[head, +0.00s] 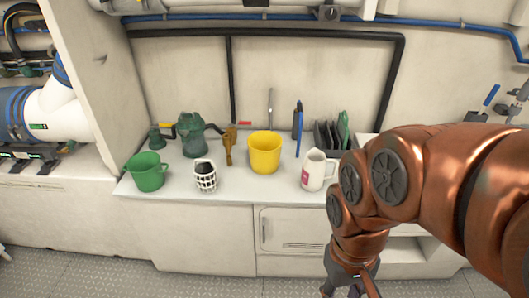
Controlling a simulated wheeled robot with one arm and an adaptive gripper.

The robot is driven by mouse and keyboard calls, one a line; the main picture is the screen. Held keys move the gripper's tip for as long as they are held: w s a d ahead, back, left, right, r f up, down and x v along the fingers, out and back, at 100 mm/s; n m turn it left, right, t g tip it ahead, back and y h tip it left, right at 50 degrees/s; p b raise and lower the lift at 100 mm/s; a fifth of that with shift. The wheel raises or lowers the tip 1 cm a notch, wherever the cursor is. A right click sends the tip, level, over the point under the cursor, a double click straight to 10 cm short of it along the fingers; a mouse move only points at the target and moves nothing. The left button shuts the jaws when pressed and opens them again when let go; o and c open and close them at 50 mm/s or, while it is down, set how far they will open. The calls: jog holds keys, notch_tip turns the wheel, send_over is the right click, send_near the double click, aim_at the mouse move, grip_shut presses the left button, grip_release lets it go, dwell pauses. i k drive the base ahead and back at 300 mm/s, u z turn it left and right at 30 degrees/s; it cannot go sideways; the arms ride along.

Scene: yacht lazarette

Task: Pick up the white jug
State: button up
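The white jug (313,172) stands upright on the pale counter (235,194), near its front edge and right of the yellow bucket. It has a pink label on its front left and a handle on its right. My copper arm passes just to its right. My gripper (350,289) hangs low in front of the cabinet, below the jug and apart from it. The bottom edge of the picture cuts off its fingertips, so I cannot tell whether it is open or shut.
A yellow bucket (264,153) stands left of the jug. A dark rack (328,135) is behind the jug. Bare counter lies between cup and jug along the front.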

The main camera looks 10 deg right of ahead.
aim_at(314, 166)
jog(key=u, duration=0.45)
jog(key=k, duration=1.15)
jog(key=u, duration=0.95)
jog(key=i, duration=0.7)
jog(key=z, duration=0.95)
jog(key=i, duration=0.95)
jog(key=z, duration=0.25)
